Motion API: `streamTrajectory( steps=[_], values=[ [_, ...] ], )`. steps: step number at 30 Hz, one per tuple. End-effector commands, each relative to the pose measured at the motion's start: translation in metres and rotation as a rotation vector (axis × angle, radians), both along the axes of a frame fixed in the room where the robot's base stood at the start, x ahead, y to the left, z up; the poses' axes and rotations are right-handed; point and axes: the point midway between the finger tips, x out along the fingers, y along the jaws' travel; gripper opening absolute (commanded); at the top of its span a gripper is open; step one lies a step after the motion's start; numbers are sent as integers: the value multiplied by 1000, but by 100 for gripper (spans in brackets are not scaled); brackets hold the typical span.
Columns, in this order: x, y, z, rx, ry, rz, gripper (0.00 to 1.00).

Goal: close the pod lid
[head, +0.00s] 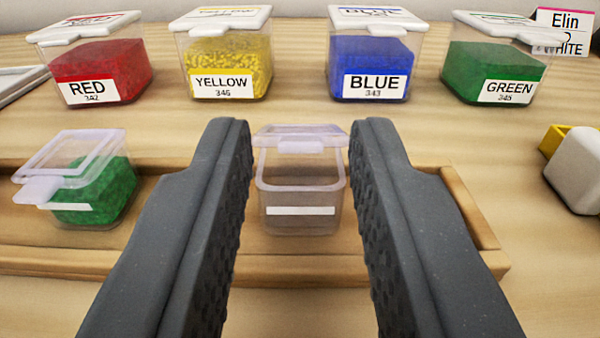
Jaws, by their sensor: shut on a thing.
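A clear, empty pod (300,222) with a blank white label stands upright in the wooden tray, at the middle of the view. Its clear lid (300,131) is raised above the rim, with its front tab over the opening, and the rim shows below it. My gripper (301,150) has one dark ridged finger on each side of the pod and is shut on it. The exact contact places are hard to see.
The wooden tray (380,268) also holds a pod of green beads (95,195) at left. Red (100,68), yellow (228,65), blue (371,62) and green (497,66) labelled tubs stand behind. A grey-white object (577,170) lies at right, below a name card (562,32).

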Motion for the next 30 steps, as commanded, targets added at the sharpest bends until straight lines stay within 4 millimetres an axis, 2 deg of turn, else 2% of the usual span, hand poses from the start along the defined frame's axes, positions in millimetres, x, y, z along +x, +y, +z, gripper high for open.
streamTrajectory(
  steps=[4,21,22,30],
  values=[
    [-1,0,-6,0,-32,-1,3],
    [-1,0,-6,-1,-57,-1,3],
    [-1,0,-6,-1,-57,-1,32],
    [-1,0,-5,0,-59,-1,34]
  ],
)
